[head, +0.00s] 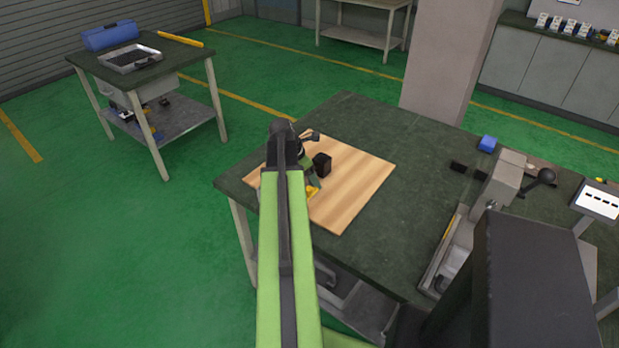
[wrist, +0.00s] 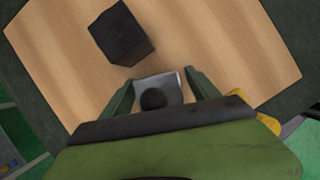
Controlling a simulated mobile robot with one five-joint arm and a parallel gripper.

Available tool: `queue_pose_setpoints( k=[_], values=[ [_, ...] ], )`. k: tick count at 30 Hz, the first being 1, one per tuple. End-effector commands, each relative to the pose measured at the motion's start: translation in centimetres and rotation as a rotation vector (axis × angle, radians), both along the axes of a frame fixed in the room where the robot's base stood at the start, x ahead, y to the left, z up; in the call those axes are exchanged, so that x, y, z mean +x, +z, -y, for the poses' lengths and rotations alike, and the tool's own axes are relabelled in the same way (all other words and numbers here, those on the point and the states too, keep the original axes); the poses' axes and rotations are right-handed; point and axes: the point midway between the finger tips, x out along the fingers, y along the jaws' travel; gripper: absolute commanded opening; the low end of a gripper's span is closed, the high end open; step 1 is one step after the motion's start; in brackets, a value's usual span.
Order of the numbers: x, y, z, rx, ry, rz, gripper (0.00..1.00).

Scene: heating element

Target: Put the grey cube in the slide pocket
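The wooden board (head: 355,190) lies on the dark green workbench. My gripper (wrist: 159,78) reaches down over its near left part, with one finger on each side of a light grey, square-looking piece with a dark round spot (wrist: 170,83). This may be the grey cube; I cannot tell whether the fingers touch it. In the head view my own arm hides it. A black block (wrist: 120,36) stands on the board just beyond the fingers, and it also shows in the head view (head: 322,164). I cannot make out the slide pocket; a grey machine (head: 500,183) with a ball-ended lever stands on the bench's right.
A yellow piece (wrist: 268,122) lies right of my gripper. A white-faced panel (head: 598,200) stands at far right. The bench between board and machine is clear.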

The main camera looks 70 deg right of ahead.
Motion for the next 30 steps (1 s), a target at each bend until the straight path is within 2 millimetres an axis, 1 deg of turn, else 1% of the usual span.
queue_pose_setpoints(
  k=[7,11,14,17,25,27,30],
  values=[
    [0.0,0.1,0.0,0.0,-0.001,0.0,0.7],
    [0.0,0.8,-0.1,0.0,-0.001,0.0,0.7],
    [0.2,2.0,-0.4,0.0,0.0,0.0,0.7],
    [0.6,3.9,-0.9,0.0,0.0,0.0,0.7],
    [2.0,9.9,-2.8,0.0,-0.001,0.0,0.7],
    [2.3,10.9,-3.2,0.0,-0.001,0.0,0.7],
    [2.6,11.6,-3.5,0.0,-0.001,0.0,0.7]
  ],
)
